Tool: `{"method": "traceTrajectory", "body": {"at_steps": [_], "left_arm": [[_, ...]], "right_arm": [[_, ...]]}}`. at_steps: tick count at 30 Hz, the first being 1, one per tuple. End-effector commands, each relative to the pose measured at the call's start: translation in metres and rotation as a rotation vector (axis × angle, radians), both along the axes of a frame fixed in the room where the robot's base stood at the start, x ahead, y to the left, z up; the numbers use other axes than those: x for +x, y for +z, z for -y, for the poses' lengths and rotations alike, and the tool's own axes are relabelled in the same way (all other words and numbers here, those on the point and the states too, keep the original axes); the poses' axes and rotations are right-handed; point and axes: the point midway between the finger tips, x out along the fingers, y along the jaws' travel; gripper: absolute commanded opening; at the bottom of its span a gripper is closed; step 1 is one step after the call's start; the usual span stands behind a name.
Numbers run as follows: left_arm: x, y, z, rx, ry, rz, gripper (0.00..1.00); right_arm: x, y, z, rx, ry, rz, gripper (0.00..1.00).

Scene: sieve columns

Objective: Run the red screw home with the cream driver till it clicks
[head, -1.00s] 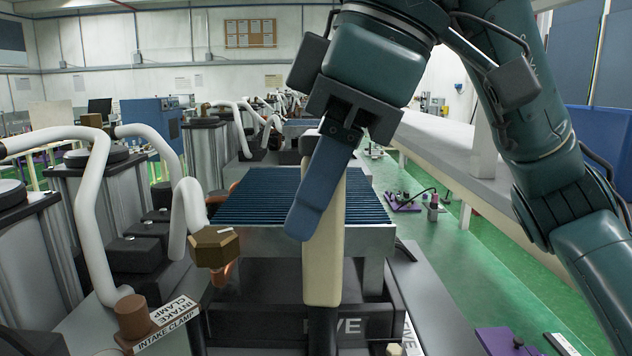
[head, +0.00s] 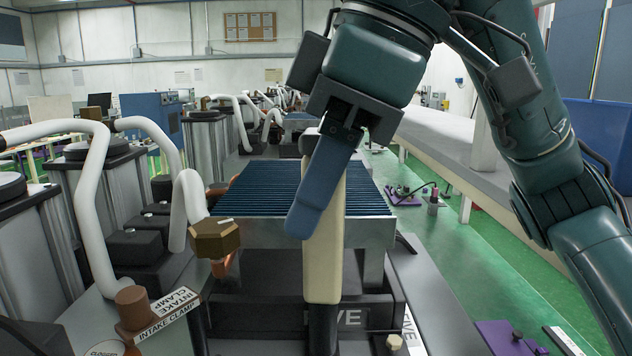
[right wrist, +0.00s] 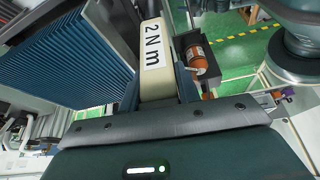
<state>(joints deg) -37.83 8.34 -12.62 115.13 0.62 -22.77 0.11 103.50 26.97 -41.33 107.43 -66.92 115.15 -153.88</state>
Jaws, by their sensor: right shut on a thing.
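The cream driver (head: 324,255) stands nearly upright in the middle of the head view, with a black shaft below that runs out of the bottom of the picture. My right gripper (head: 318,190) is shut on its upper part; a blue finger crosses in front of it. In the right wrist view the driver (right wrist: 155,65) shows a "2 N m" label. I cannot make out the red screw; the driver's tip is also out of sight. My left gripper is not in view.
A sieve deck with blue slats (head: 270,188) lies behind the driver. A brass hex knob (head: 215,238) and a white bent pipe (head: 187,205) stand close on the left. An intake clamp label (head: 168,318) is at lower left.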

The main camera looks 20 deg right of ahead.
Motion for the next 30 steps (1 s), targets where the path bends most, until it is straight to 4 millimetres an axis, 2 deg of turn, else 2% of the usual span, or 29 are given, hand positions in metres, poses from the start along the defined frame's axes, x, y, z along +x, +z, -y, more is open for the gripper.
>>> {"method": "traceTrajectory", "body": {"at_steps": [17,28,30], "left_arm": [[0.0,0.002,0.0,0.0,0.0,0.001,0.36],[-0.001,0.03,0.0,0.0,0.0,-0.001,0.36],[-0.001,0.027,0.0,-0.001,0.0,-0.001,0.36]], "right_arm": [[0.0,0.0,0.0,-0.004,0.001,-0.004,0.0],[0.0,0.029,0.0,-0.001,0.0,-0.001,0.0],[0.0,0.031,0.0,0.0,-0.001,0.0,0.0]]}}
